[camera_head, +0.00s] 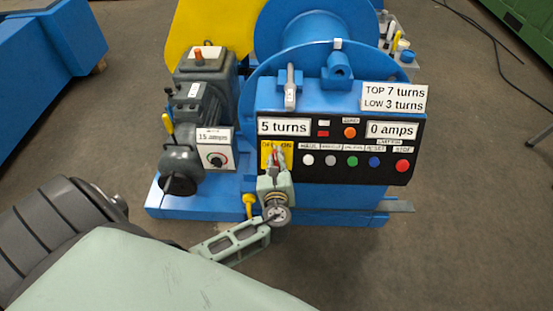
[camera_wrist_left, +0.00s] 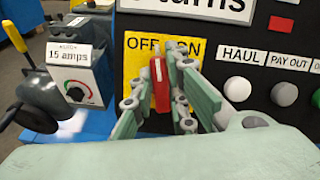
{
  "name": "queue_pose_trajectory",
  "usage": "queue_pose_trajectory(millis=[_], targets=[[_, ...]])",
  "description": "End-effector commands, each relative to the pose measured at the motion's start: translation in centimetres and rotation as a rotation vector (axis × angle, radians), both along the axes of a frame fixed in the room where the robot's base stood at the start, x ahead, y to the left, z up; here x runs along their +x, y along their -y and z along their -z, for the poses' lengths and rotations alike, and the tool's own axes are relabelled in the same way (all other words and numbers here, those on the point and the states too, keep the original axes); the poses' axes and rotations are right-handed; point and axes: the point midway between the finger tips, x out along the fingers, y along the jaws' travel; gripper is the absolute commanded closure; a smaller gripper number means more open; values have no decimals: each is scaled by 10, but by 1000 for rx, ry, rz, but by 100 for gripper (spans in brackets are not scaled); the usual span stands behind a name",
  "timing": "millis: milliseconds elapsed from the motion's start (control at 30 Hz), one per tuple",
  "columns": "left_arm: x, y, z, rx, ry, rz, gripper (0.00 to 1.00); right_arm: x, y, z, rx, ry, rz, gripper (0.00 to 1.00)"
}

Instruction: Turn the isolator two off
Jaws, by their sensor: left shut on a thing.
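The isolator's red handle (camera_head: 275,151) stands on a yellow plate (camera_head: 265,162) marked OFF on the left and ON on the right, at the left end of the black control panel. In the left wrist view the red handle (camera_wrist_left: 161,84) is close to upright, between the two words on the yellow plate (camera_wrist_left: 137,68). My left gripper (camera_head: 274,160) is shut on the handle, with one finger on each side of it. In the left wrist view the gripper's fingers (camera_wrist_left: 156,92) hide the lower plate and part of the word ON. My right gripper is not in view.
The panel (camera_head: 338,178) carries a row of buttons, including a red one (camera_head: 402,166), right of the isolator. A "15 amps" box (camera_head: 214,150) and a grey motor (camera_head: 195,108) stand to the left. A yellow-handled lever (camera_head: 249,203) is just below-left of my gripper. Open floor lies right.

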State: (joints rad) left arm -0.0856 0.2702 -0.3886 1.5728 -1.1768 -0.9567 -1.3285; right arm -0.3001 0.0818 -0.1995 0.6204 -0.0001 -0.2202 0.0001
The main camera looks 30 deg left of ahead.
Motion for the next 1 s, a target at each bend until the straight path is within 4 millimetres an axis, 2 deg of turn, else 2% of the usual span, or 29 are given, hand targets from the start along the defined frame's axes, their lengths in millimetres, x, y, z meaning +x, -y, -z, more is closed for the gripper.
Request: queue_pose_trajectory(millis=[500, 1000], targets=[[-2, -1, 2, -330, 200, -194, 100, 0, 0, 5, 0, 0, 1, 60], [-2, -1, 2, -450, 272, -263, 100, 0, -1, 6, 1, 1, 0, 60]])
